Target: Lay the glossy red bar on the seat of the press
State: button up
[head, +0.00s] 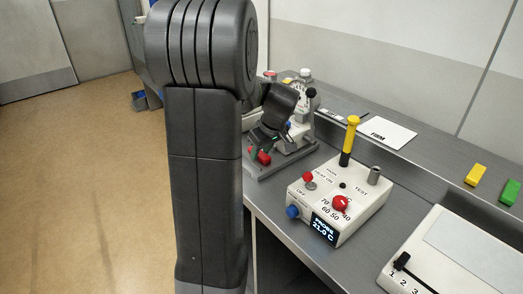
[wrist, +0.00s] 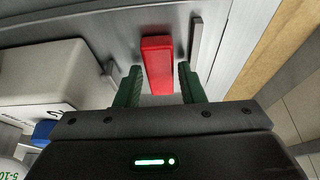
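The glossy red bar (wrist: 157,62) lies on a grey metal surface in the wrist view, between two low metal strips. My gripper (wrist: 158,85) is open around its near end. There is a gap between the bar and each green finger. In the head view my gripper (head: 262,150) points down at the left part of the bench, and a small part of the red bar (head: 264,158) shows beside the fingers. The apparatus behind it, with a black-knobbed lever (head: 312,93), may be the press. My gripper and arm hide much of it, and its seat cannot be made out.
A white control box (head: 336,205) with a tall yellow-topped handle stands right of my gripper. A white card (head: 387,133) lies behind it. A yellow block (head: 475,175) and a green block (head: 510,192) lie at right. A white slider panel (head: 455,255) sits at front right.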

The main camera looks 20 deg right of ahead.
jog(key=v, duration=1.2)
jog(key=shift+r, duration=0.1)
dwell(0.7)
